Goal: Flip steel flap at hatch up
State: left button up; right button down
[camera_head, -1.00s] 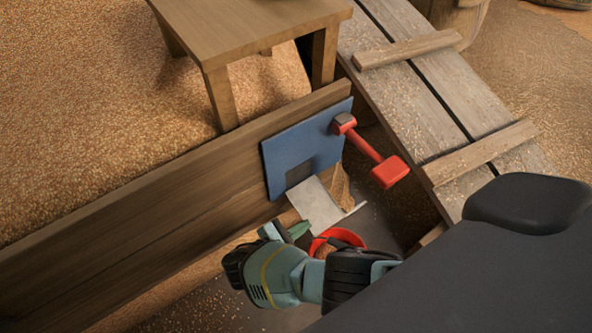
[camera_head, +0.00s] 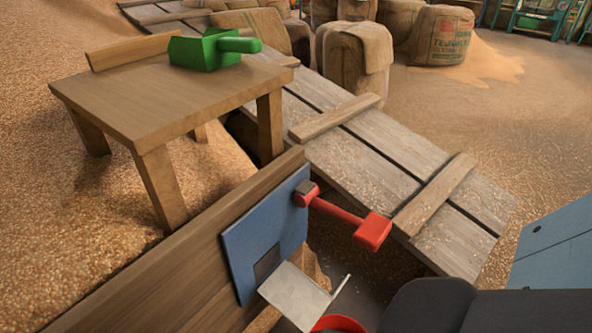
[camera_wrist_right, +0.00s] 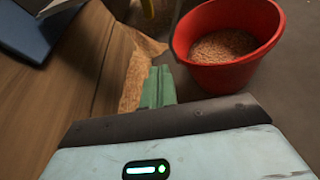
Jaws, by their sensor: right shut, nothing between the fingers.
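The steel flap (camera_head: 297,295) is a pale metal plate. It slopes outward and down below the dark opening (camera_head: 267,262) in a blue hatch plate (camera_head: 240,250). The hatch plate is on a wooden board wall. A red lever (camera_head: 345,218) sticks out at the plate's upper right. In the right wrist view, my right gripper (camera_wrist_right: 158,86) has its green fingers shut with nothing between them. It is beside the wooden wall, apart from the flap, whose pale edge (camera_wrist_right: 48,5) shows at the top left. My left gripper is not in view.
A red bucket with grain (camera_wrist_right: 232,50) stands on the floor beside my right gripper; its rim (camera_head: 338,323) shows below the flap. A wooden table (camera_head: 170,95) holds a green scoop (camera_head: 208,50). A plank ramp (camera_head: 370,165) lies right of the hatch. Sacks (camera_head: 355,62) stand behind.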

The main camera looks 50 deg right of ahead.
jog(key=d+p, duration=0.2)
jog(key=d, duration=0.7)
jog(key=shift+w+d+r, duration=0.2)
jog(key=shift+w+r, duration=0.1)
jog(key=shift+r, duration=0.1)
jog(key=shift+p, duration=0.3)
